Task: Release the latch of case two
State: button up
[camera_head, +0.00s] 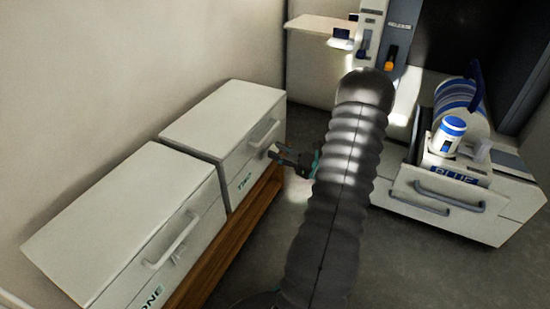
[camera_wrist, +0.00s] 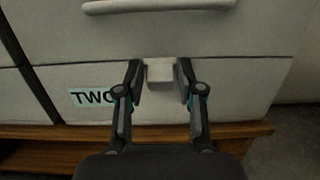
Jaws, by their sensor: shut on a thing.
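Case two (camera_head: 222,120) is a white box with a grey handle and a "TWO" label on its front, standing on a wooden bench. In the wrist view its front (camera_wrist: 250,90) fills most of the picture. Its latch (camera_wrist: 160,73) is a small pale block below the handle (camera_wrist: 158,5), right of the label (camera_wrist: 92,97). My gripper (camera_wrist: 159,80) has one finger on each side of the latch and is shut on it. In the head view my gripper (camera_head: 274,153) reaches the case front from the right, and the latch is hard to make out there.
Case one (camera_head: 130,225) stands beside case two, nearer on the same wooden bench (camera_head: 240,230). At right is a white drawer unit (camera_head: 480,205) marked "BLUE", with a blue-and-white jar (camera_head: 448,136) on top. Grey floor lies between them, partly covered by my arm.

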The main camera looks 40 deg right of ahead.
jog(key=shift+s+d+f+t+y+b, duration=0.1)
jog(key=shift+s+f+t+y+b, duration=0.1)
jog(key=shift+f+t+y+b, duration=0.3)
jog(key=shift+s+d+f+t+y+b, duration=0.1)
jog(key=shift+s+f+t+y+b, duration=0.2)
jog(key=shift+t, duration=0.4)
jog(key=o, duration=1)
jog(key=v, duration=0.7)
jog(key=shift+s+f, duration=0.15)
jog(key=shift+f, duration=0.05)
